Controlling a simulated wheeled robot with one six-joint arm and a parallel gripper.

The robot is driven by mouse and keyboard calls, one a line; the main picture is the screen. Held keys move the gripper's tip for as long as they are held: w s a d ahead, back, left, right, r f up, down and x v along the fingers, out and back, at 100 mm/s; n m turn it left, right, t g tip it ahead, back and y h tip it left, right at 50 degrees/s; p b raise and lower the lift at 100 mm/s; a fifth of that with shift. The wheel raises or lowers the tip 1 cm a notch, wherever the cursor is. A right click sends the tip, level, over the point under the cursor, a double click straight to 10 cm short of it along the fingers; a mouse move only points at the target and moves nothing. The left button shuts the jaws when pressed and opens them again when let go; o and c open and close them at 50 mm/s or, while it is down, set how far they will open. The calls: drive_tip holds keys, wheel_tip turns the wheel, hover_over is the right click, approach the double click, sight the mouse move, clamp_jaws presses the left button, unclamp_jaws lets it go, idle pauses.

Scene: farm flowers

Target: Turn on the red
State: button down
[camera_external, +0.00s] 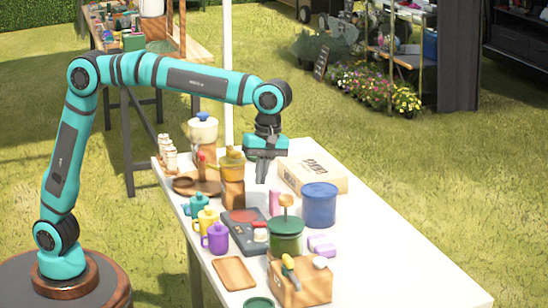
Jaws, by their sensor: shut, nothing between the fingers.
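A dark grey flat device (238,230) with a round red plate (243,216) on top lies in the middle of the white table. A small whitish and red piece (260,235) is at its right front; its detail is too small to tell. My gripper (262,180) points down above the table, behind and to the right of the red plate. It is shut and empty, apart from the device.
Yellow (208,222), purple (216,239) and teal (198,205) mugs stand left of the device. A green pot (286,238), a blue canister (319,205) and a pink cylinder (274,202) stand right. A cardboard box (313,175) lies behind.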

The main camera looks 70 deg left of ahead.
sight(254, 223)
drive_tip(key=f, duration=0.3)
drive_tip(key=s+f, duration=0.1)
drive_tip(key=f, duration=0.7)
drive_tip(key=shift+s, duration=0.35)
drive_tip(key=shift+s+f+t, duration=0.1)
drive_tip(key=shift+f+t, duration=0.05)
drive_tip(key=shift+t, duration=0.15)
drive_tip(key=shift+w+r, duration=0.2)
drive_tip(key=shift+w, duration=0.6)
drive_tip(key=shift+r, duration=0.1)
